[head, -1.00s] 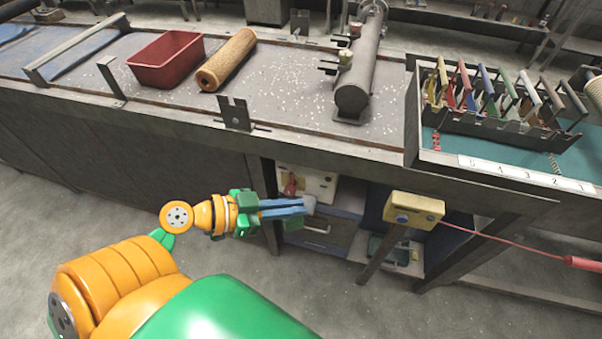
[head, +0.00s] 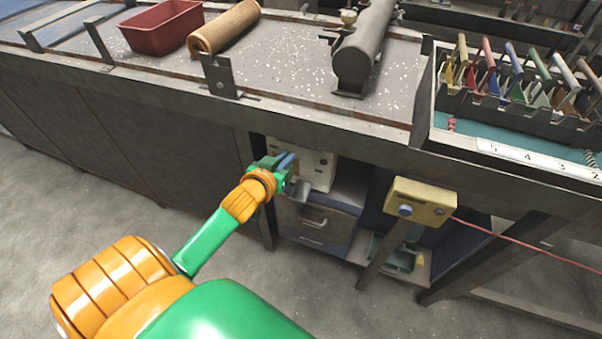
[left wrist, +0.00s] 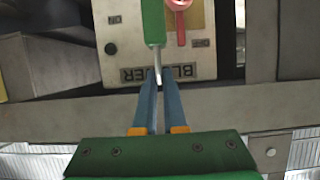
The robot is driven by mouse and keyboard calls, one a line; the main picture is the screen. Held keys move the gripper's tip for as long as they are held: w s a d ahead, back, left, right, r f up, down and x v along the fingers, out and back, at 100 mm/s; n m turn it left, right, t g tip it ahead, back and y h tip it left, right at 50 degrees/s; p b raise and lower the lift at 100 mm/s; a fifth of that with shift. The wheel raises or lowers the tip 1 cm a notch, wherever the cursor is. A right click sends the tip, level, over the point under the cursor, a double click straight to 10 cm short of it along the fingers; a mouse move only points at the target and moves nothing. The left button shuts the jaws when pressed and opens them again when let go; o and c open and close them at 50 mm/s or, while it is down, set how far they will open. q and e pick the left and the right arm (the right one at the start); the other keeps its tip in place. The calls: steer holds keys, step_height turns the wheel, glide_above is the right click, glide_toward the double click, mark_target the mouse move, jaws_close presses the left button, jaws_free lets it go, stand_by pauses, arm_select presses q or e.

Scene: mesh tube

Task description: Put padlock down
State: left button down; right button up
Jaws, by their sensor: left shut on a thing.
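My left gripper (head: 289,161) is at the end of my arm, in front of the pale control box under the bench. In the left wrist view its blue fingers (left wrist: 158,80) are shut on the thin silver end of a green piece, which I take for the padlock (left wrist: 153,22), seen edge-on. The padlock reaches past the fingertips in front of the box, which reads BLOWER upside down (left wrist: 168,72). It hides part of the box; I cannot tell whether it touches it. A red handle (left wrist: 181,32) is beside it. My right gripper is not in view.
The pale control box (head: 318,168) stands in the bench opening above a grey drawer (head: 314,222). A yellow box (head: 423,203) on a post with a red cord is to the right. The bench top carries a red bin (head: 165,28), a mesh tube (head: 224,27) and a rack (head: 485,95).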

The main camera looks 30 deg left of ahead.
mark_target(305, 167)
arm_select(q)
steer(key=w+f, duration=0.1)
steer(key=f, duration=0.1)
steer(key=w+d+f+b, duration=0.1)
steer(key=f, duration=0.1)
steer(key=w+f+b, duration=0.1)
steer(key=w, duration=0.1)
steer(key=shift+d+f, duration=0.4)
step_height(305, 167, down, 3)
steer(key=shift+w+f+b, duration=0.1)
steer(key=shift+w+b, duration=0.05)
steer(key=shift+b, duration=0.25)
steer(key=c, duration=1)
jaws_free()
